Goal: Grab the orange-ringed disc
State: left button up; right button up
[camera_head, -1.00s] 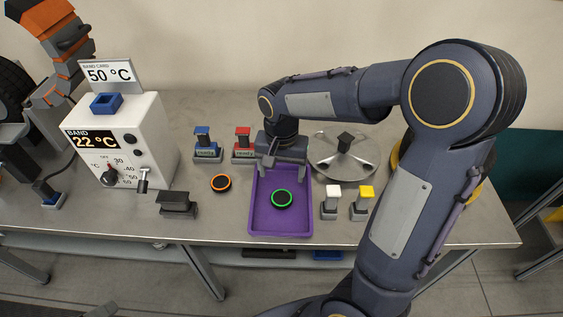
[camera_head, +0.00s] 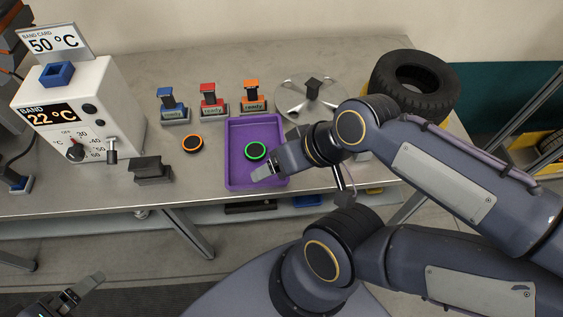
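The orange-ringed disc (camera_head: 192,143) is black with an orange rim. It lies flat on the metal table, left of the purple tray. A similar green-ringed disc (camera_head: 256,151) lies in the purple tray (camera_head: 237,180). My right gripper (camera_head: 263,174) is over the tray's front right part, right of the orange-ringed disc and apart from it. It is seen side-on, so its opening cannot be told. My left gripper (camera_head: 84,292) shows in part at the bottom left corner, well in front of the table; its opening is unclear.
Blue (camera_head: 173,105), red (camera_head: 211,101) and orange (camera_head: 254,97) stands marked "ready" are behind. A white heater box (camera_head: 80,115) and dark block (camera_head: 152,170) are left. A round metal plate (camera_head: 300,95) and tyre (camera_head: 412,85) are at the back right.

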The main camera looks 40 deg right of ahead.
aim_at(194, 143)
jog(key=i+j+z, duration=0.15)
jog(key=j, duration=0.2)
jog(key=i+j+z, duration=0.15)
jog(key=j, duration=0.25)
jog(key=j+z, duration=0.15)
jog(key=j, duration=0.25)
jog(key=i+j+z, duration=0.15)
jog(key=j, duration=0.25)
